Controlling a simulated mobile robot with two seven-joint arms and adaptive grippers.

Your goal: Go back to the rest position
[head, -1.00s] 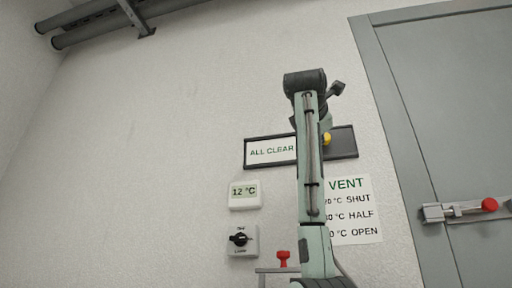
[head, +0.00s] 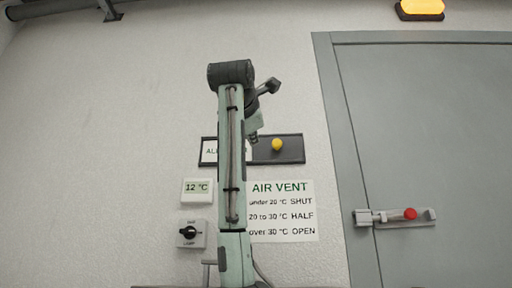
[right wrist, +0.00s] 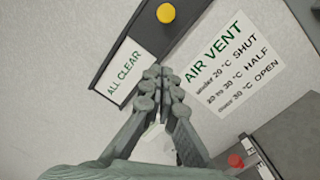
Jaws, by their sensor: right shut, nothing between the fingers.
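My right arm stands upright in front of the wall in the head view. Its gripper (head: 253,128) hangs at the arm's upper right side, small and partly hidden by the arm. In the right wrist view the right gripper (right wrist: 160,73) has its fingers together with nothing between them. Behind the fingertips are the ALL CLEAR label (right wrist: 123,75) and the AIR VENT sign (right wrist: 235,65). My left gripper is not in view.
A dark wall panel (head: 295,155) carries a yellow knob (head: 277,144). A thermometer reading 12 °C (head: 197,187) and a rotary switch (head: 190,233) are left of the arm. A grey door (head: 430,120) with a red-knobbed latch (head: 410,214) stands right, below an amber lamp (head: 420,8).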

